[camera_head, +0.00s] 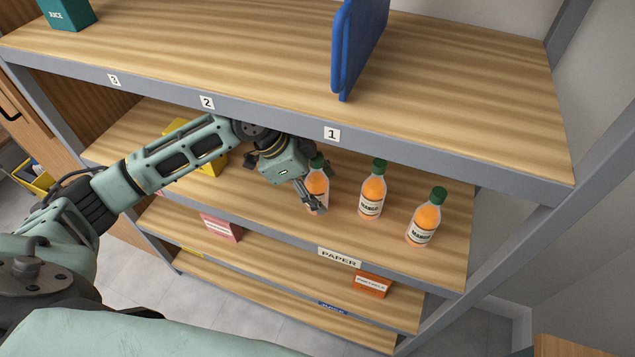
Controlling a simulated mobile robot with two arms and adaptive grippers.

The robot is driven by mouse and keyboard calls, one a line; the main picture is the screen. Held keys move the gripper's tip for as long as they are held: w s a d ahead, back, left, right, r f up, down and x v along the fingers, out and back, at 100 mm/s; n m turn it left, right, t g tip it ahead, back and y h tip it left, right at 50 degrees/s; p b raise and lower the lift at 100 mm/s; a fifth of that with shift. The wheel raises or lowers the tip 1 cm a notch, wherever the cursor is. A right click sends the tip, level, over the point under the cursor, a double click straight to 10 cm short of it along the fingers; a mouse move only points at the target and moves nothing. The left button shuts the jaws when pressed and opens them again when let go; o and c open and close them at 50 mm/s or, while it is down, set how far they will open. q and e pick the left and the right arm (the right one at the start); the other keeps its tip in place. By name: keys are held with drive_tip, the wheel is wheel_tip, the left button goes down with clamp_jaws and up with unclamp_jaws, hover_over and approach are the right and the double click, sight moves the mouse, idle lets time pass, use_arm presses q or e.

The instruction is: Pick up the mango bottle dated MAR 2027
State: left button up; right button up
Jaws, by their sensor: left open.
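Three orange mango bottles with green caps stand upright in a row on the second shelf from the top. The left bottle (317,188) is partly hidden by my left gripper. The middle bottle (372,191) and the right bottle (425,218) show whole, with "MANGO" labels. Any dates on the labels are too small to read. My left gripper (318,207) reaches in under the top shelf and is open at the left bottle, its fingers in front of and beside it. Whether it touches the bottle cannot be told. My right gripper is out of view.
The top shelf (250,60), numbered 3, 2, 1 on its edge, overhangs the bottles closely. It holds a blue panel (358,45) and a teal juice box (68,14). A yellow item (207,160) is behind my arm. Lower shelves hold pink (221,227) and orange boxes (372,284).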

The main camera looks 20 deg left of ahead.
use_arm(q)
drive_tip(key=shift+f, duration=0.2)
drive_tip(key=c, duration=1.5)
drive_tip(key=shift+r, duration=0.1)
drive_tip(key=shift+c, duration=0.3)
